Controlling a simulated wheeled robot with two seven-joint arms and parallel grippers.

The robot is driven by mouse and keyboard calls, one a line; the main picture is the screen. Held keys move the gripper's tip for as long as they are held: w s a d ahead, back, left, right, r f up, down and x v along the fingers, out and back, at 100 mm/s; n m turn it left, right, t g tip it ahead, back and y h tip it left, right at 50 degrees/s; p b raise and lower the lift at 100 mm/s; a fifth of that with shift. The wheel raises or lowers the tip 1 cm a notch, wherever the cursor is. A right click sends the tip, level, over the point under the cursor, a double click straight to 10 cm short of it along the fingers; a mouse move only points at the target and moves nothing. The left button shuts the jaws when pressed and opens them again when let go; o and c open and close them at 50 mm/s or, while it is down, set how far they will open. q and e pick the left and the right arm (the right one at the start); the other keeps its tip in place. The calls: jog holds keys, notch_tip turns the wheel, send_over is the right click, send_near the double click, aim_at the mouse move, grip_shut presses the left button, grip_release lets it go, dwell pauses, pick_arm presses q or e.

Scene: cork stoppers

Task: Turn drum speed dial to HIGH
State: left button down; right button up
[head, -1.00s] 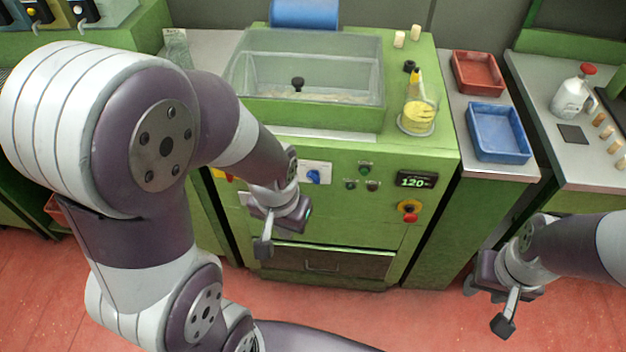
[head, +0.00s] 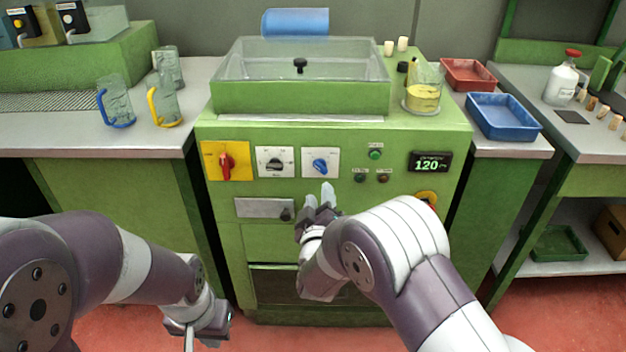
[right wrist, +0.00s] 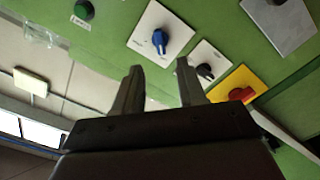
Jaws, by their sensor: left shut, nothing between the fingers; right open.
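The green machine's front panel carries a white plate with a blue knob (head: 320,166) and another with a black knob (head: 275,163); the lettering is too small to tell which is drum speed. In the right wrist view the blue knob (right wrist: 160,41) and black knob (right wrist: 205,71) lie beyond the fingertips, with clear space between. My right gripper (head: 319,196) is open and empty, just below the blue knob; it also shows in the right wrist view (right wrist: 159,78). My left gripper (head: 189,338) is shut and empty, low at the bottom left, away from the panel.
A red switch on a yellow plate (head: 226,161) sits left of the knobs. A green button (head: 376,154), a display (head: 430,162) reading 120 and a partly hidden yellow-ringed control (head: 427,198) sit right. A metal plate (head: 262,208) lies below.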

aim_at(320, 170)
jog(key=w+b, duration=0.1)
jog(key=w, duration=0.8)
grip_shut()
